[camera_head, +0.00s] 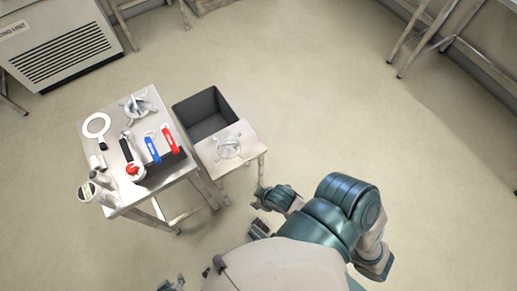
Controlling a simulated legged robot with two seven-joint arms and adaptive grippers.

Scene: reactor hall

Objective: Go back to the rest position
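My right gripper (268,198) is in front of my body, just below and right of the small table. It is small and dark here, and I cannot tell how far its fingers are apart. I see nothing held in it. What seems to be part of my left gripper (173,285) shows at the bottom edge, mostly cut off by the frame. Its fingers cannot be made out. My teal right arm bends out to the right of my body. Both grippers appear clear of the tables.
A steel table (115,207) at left bears a white ring (97,125), a valve wheel (136,107), blue (152,148) and red (173,140) handled valves and bottles. A smaller table (247,135) holds a clear wheel (229,146). A grey bin (203,113) stands behind. Floor at right is free.

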